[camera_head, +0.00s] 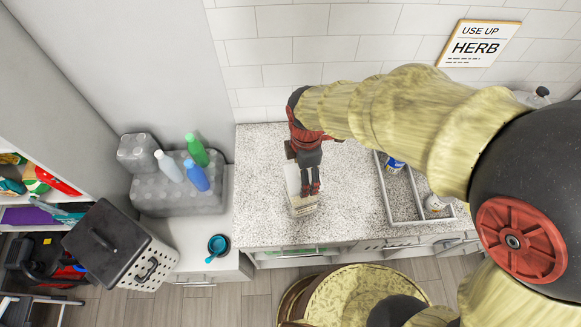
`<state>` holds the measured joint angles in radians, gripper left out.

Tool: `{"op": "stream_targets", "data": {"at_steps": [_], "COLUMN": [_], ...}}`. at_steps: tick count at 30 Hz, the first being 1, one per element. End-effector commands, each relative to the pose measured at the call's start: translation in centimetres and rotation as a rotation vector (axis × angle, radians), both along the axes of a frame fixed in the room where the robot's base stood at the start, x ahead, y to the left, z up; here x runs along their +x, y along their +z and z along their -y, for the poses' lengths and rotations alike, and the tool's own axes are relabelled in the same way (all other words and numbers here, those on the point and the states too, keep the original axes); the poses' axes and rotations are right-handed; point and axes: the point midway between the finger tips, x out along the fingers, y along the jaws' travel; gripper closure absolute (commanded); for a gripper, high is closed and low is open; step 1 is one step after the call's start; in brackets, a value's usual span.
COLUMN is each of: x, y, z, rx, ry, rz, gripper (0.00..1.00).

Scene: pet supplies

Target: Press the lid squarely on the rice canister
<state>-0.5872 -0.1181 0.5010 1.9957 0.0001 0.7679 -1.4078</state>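A pale, partly see-through container (293,193), which looks like the rice canister, stands on the speckled counter (262,160) near its front edge. I cannot make out a separate lid; my gripper and wrist cover the far part of the canister.
A wire-framed tray (388,205) with small containers lies right of the canister. The counter left of the canister is clear.

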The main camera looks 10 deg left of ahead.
Motion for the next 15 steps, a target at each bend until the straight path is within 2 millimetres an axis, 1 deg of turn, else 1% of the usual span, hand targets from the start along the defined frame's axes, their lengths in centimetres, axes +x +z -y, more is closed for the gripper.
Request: {"op": "stream_targets", "data": {"at_steps": [6,15], "x": [-0.05,-0.03], "y": [-0.22,-0.19], "z": [0.00,-0.02], "rx": [0.002,0.002], "ry": [0.070,0.076], "rz": [0.003,0.003], "gripper": [0.51,0.51]}}
